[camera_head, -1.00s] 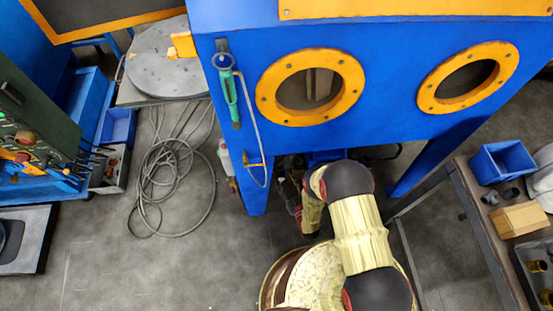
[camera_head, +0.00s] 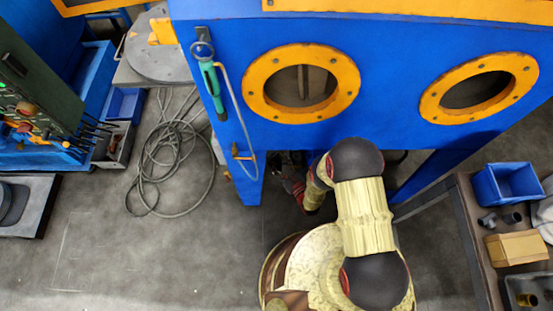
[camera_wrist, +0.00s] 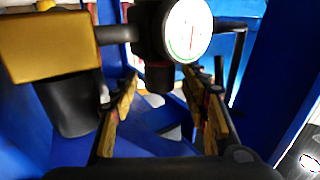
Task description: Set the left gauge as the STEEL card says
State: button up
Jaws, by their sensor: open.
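In the wrist view, a round gauge (camera_wrist: 188,30) with a white dial and a dark body is at the top centre. Fine red and green marks show on its dial, but its reading is too small to tell. My gripper (camera_wrist: 165,88) is open below the gauge, its yellow-and-black fingers apart with nothing gripped between them. I cannot tell whether this is the left gauge. No STEEL card is legible in either view. In the head view my arm reaches under the blue cabinet (camera_head: 400,120), and its gripper cannot be made out there.
A yellow block (camera_wrist: 48,45) and a black cylinder (camera_wrist: 72,105) stand left of my fingers. Blue panels close in on both sides. In the head view, a coiled cable (camera_head: 172,165) lies on the floor. A bench with a blue bin (camera_head: 508,184) stands at right.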

jog(key=shift+w+a, duration=0.3)
jog(key=shift+w, duration=0.15)
jog(key=c, duration=1.1)
jog(key=shift+c, duration=0.3)
